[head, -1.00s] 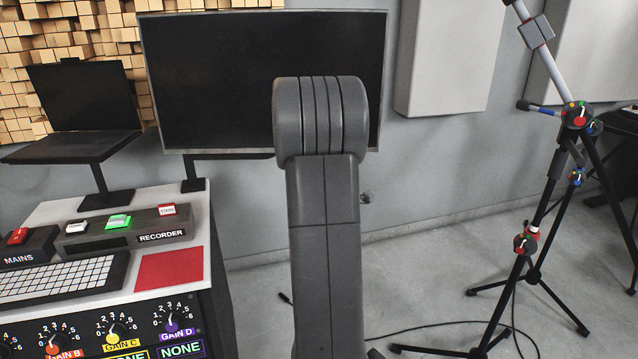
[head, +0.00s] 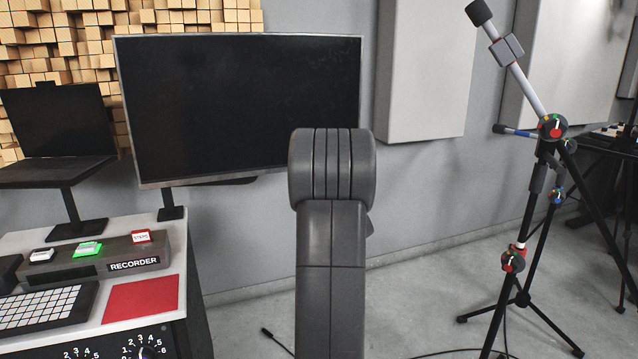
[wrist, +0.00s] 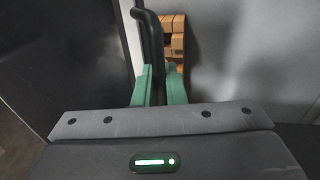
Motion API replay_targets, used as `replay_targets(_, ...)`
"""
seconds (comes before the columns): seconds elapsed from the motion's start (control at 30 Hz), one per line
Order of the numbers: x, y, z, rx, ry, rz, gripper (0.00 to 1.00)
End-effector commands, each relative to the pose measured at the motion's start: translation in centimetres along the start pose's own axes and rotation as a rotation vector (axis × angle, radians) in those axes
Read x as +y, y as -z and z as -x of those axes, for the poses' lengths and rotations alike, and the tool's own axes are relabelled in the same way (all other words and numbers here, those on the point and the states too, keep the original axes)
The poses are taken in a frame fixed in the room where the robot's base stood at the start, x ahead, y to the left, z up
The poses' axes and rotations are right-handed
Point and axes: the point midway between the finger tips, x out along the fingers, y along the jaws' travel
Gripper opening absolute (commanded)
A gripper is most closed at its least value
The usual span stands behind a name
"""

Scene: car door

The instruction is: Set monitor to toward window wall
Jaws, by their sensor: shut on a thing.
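The monitor (head: 240,105) is a large dark screen with a thin light frame. In the wrist view a dark panel (wrist: 60,60), apparently the monitor, fills the left. A black curved bar (wrist: 152,45) runs beside it. My gripper (wrist: 158,82) has green fingers on either side of this bar and is shut on it. In the head view my arm hides the gripper and the bar.
The desk (head: 190,270) with a recorder (head: 110,255) is at left, with a laptop (head: 58,125) on a stand behind. A microphone stand (head: 530,200) is at right. Wooden blocks and grey panels (head: 425,70) cover the back wall. Floor between desk and stand is mostly clear, with cables.

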Motion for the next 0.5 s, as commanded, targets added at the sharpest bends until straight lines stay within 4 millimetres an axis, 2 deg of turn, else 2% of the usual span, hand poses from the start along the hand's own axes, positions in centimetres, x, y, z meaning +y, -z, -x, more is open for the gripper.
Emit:
replay_targets(0.2,0.03,-0.06,-0.01,-0.002,-0.001,0.0,0.0)
replay_targets(0.23,0.03,-0.06,-0.01,-0.002,-0.001,0.0,0.13)
replay_targets(0.3,0.04,-0.05,-0.01,-0.002,-0.001,0.0,0.26)
replay_targets(0.5,0.03,-0.01,-0.01,-0.001,-0.001,0.0,0.26)
